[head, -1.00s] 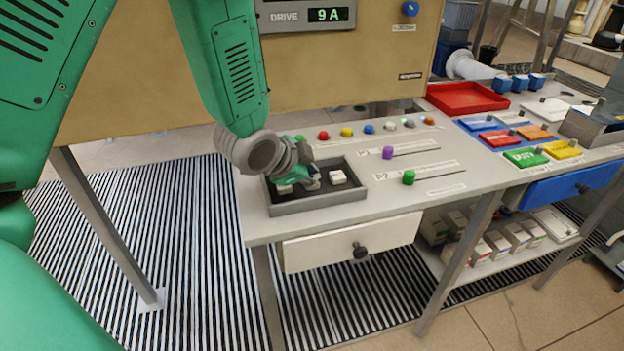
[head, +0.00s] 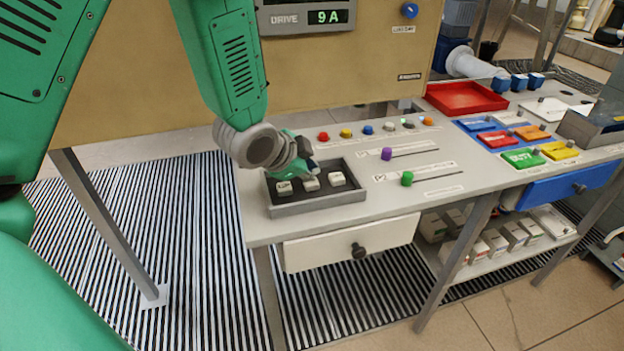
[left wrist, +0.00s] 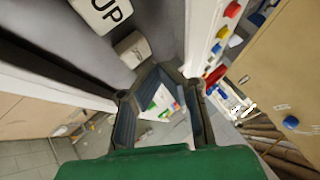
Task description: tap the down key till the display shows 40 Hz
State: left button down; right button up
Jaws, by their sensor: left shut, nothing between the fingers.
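The drive display (head: 328,17) shows 9 A in green digits. Three white keys sit in a dark tray (head: 318,204) on the bench: a left key (head: 284,188), a middle key (head: 311,184) and a right key (head: 337,179). Their labels are too small to read in the head view. My left gripper (head: 306,166) is shut and empty, just above and behind the middle key, apart from it. My right gripper is out of view.
A row of coloured buttons (head: 346,133) lies behind the tray. Purple (head: 387,154) and green (head: 407,179) slider knobs stand to its right. A red tray (head: 466,98) and coloured blocks lie farther right. A drawer (head: 350,243) is below.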

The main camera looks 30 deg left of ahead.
aim_at(310, 182)
pick_arm(q)
notch_tip(310, 182, up, 5)
jog(key=p, duration=0.4)
jog(key=shift+f, duration=0.1)
dwell(0.7)
